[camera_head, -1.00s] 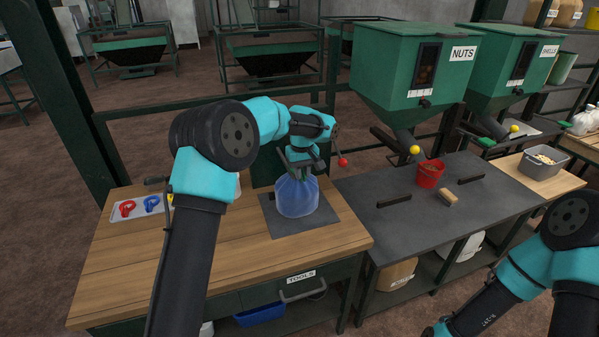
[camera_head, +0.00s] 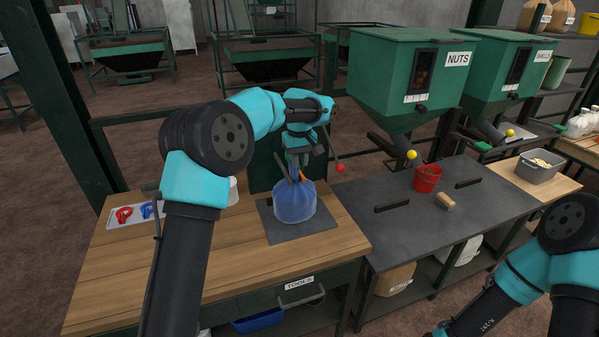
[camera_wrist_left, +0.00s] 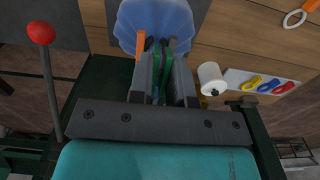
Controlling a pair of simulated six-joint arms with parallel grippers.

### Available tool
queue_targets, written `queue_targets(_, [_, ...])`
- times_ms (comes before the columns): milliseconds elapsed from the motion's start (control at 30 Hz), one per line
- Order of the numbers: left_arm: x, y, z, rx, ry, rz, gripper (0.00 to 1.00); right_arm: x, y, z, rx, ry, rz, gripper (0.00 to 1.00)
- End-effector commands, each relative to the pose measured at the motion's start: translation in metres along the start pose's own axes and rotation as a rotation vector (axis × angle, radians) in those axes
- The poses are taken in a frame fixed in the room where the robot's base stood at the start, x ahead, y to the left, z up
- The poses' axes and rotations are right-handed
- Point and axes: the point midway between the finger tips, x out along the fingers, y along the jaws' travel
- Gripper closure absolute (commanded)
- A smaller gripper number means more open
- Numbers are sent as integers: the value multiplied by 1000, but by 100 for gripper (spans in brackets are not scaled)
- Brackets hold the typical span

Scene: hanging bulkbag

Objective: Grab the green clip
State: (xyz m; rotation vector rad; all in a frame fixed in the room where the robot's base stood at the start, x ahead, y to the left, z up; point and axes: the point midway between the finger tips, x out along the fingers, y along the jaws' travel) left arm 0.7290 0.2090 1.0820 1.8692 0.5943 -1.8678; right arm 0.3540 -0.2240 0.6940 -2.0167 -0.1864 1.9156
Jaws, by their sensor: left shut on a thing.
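The green clip (camera_wrist_left: 160,62) shows between the two fingers of my left gripper (camera_wrist_left: 165,58) in the left wrist view. The fingers are closed on it, just at the top of a translucent blue bag (camera_wrist_left: 156,18). In the head view my left gripper (camera_head: 295,174) points down at the neck of the bag (camera_head: 294,203), which stands on a dark mat (camera_head: 318,226) on the wooden bench. A small orange part (camera_head: 302,176) sits beside the fingers. The fingers hide part of the clip. My right gripper is outside the view.
A tray (camera_head: 112,220) with red (camera_head: 124,214) and blue (camera_head: 147,210) clips lies at the left; a yellow clip (camera_wrist_left: 251,82) shows in the wrist view. A white roll (camera_wrist_left: 211,78) stands near the gripper.

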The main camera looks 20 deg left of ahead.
Motion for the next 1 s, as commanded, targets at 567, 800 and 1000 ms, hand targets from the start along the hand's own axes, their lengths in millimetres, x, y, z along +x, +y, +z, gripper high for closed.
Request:
queue_targets(567, [-33,0,0,1,0,-1,100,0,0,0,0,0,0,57])
queue_targets(800, [-32,0,0,1,0,-1,100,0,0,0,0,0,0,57])
queue_targets(1000, [-31,-1,-1,-4,-1,-1,100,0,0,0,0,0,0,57])
